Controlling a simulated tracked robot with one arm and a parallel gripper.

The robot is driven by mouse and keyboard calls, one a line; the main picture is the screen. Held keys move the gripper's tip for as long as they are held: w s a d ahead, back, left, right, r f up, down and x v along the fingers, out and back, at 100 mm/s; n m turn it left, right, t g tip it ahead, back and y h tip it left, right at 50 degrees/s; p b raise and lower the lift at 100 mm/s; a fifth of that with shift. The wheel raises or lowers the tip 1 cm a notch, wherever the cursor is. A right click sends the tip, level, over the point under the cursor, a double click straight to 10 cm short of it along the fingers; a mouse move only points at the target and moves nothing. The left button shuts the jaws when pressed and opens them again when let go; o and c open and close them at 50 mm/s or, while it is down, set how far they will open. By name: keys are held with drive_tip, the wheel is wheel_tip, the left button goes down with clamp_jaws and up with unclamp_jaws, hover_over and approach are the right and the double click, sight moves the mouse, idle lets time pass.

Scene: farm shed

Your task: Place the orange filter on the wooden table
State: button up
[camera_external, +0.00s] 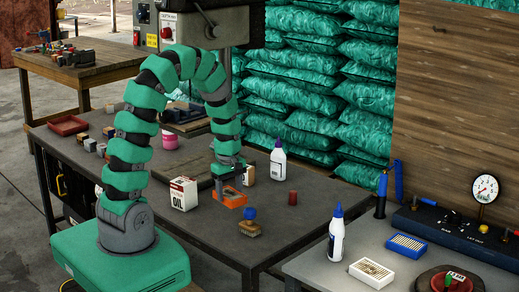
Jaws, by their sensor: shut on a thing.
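The orange filter (230,199) is a flat, bright orange block with a dark middle, near the centre of the picture. My gripper (230,187) points down over the dark grey table and is shut on the filter. The filter is at or just above the tabletop; I cannot tell whether it touches. The wooden table (100,72) stands at the back left, with a brown wood top and several small tools and parts on it. My arm arches up and over from its base at the lower left.
On the dark table (215,228), a white oil carton (183,194), a brush with a blue knob (249,223), a red cylinder (293,197) and a white bottle (278,160) stand near the filter. A grey machine (190,25) stands behind. A grey bench (330,270) is at the right.

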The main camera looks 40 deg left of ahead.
drive_tip(key=w+d+r, duration=0.2)
drive_tip(key=w+d, duration=0.6)
drive_tip(key=w, duration=0.1)
wheel_tip(320, 180, up, 8)
drive_tip(key=n, duration=0.2)
hover_over(368, 234)
drive_tip(key=shift+s+d+p, duration=0.1)
drive_tip(key=shift+p, duration=0.35)
drive_tip(key=shift+f+b, duration=0.35)
drive_tip(key=shift+f, duration=4.7)
drive_tip(key=o, duration=1)
drive_tip(key=shift+f, duration=0.1)
